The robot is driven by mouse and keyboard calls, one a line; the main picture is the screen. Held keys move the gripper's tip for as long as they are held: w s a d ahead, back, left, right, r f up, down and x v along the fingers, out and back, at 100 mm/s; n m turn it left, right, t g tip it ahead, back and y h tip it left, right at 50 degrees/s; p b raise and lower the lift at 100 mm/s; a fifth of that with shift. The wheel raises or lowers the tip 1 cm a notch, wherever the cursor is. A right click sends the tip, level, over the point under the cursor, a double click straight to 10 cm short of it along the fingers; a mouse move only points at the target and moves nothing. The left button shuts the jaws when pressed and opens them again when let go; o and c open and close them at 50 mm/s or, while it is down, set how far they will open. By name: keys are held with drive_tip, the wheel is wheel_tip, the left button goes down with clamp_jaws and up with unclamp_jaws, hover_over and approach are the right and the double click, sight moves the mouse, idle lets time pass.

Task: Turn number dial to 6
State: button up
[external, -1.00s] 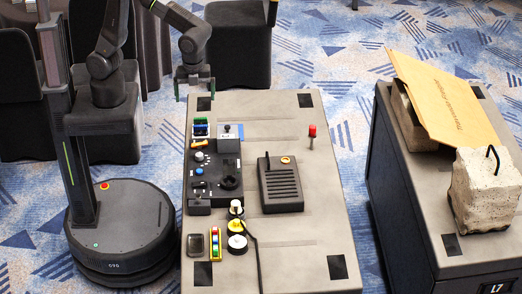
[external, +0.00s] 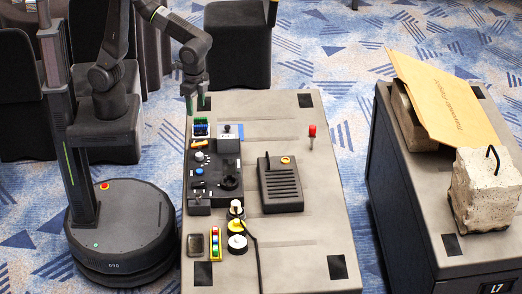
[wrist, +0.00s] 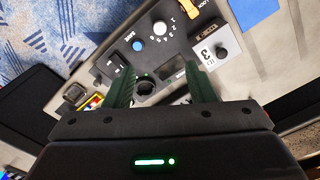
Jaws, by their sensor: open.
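The number dial, a white round knob (external: 199,157) with printed numerals beside it, sits on the black control panel (external: 210,190). In the wrist view the dial (wrist: 160,28) is at the top centre, beyond my fingertips; I cannot tell which number it points at. My gripper (external: 196,103) is above the panel's far end, near the table's far left corner, and clear of the dial. In the wrist view my gripper (wrist: 160,66) has its two green fingers apart with nothing held between them.
A blue button (wrist: 137,45) sits beside the dial. A grey box with a black knob (external: 228,140), an orange piece (external: 199,143) and green and blue blocks (external: 200,126) are close by. A black speaker-like box (external: 281,184) stands right of the panel. The table's far middle is clear.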

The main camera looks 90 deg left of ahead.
wheel_tip(320, 180, down, 3)
drive_tip(key=n+b, duration=0.3)
drive_tip(key=n, duration=0.3)
drive_tip(key=n+b, duration=0.6)
drive_tip(key=n, duration=0.8)
approach(199, 154)
wheel_tip(199, 154, down, 9)
drive_tip(key=shift+r+b, duration=0.15)
drive_tip(key=shift+b, duration=0.45)
drive_tip(key=c, duration=1)
